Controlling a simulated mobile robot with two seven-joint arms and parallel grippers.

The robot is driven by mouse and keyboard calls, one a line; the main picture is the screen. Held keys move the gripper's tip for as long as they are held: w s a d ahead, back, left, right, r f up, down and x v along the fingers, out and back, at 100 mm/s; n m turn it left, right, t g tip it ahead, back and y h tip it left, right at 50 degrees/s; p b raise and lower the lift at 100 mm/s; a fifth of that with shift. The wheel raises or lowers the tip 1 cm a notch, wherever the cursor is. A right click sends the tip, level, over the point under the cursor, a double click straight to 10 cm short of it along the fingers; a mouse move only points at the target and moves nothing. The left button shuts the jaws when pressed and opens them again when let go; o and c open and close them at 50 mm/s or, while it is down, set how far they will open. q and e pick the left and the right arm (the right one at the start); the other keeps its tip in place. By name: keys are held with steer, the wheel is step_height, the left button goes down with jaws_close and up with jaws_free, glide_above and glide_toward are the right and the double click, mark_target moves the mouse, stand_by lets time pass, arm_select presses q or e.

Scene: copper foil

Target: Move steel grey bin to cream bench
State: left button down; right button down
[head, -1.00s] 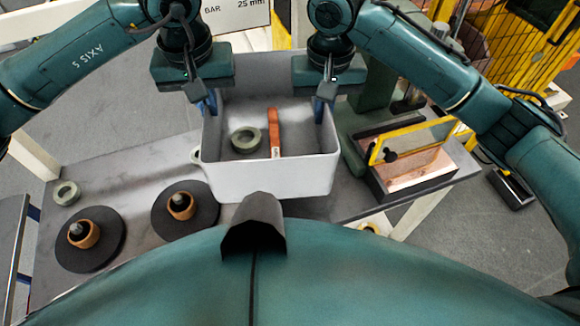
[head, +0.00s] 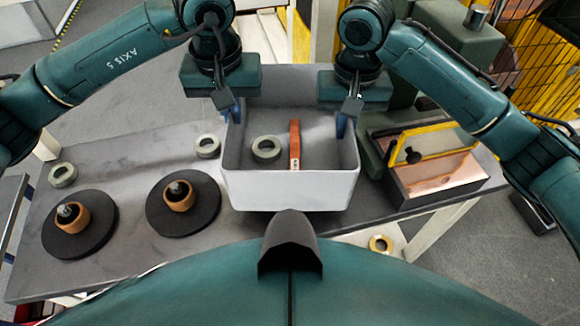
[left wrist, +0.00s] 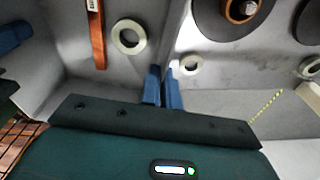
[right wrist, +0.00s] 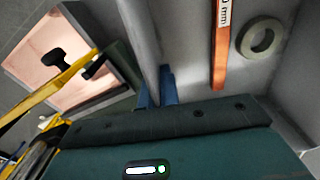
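The steel grey bin (head: 290,190) is an open-topped tub in the middle of the head view, at the table's front. It holds a pale green ring (head: 266,148) and an orange bar (head: 295,144) with a white label. My left gripper (head: 232,108) is shut on its left wall; the left wrist view shows blue fingers (left wrist: 162,88) on either side of that wall. My right gripper (head: 346,120) is shut on the right wall, as the right wrist view (right wrist: 156,88) shows. I cannot tell whether the bin is clear of the table. No cream bench is clearly identifiable.
The grey table (head: 120,150) carries two black discs with copper-coloured spools (head: 183,203) and pale green rings (head: 207,146) left of the bin. A copper-topped box with a yellow frame (head: 430,165) stands close on the right. Yellow fencing (head: 540,70) is behind it.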

mark_target(235, 131)
arm_select(q)
steer(key=shift+f, duration=0.1)
arm_select(e)
steer(key=shift+f, duration=0.1)
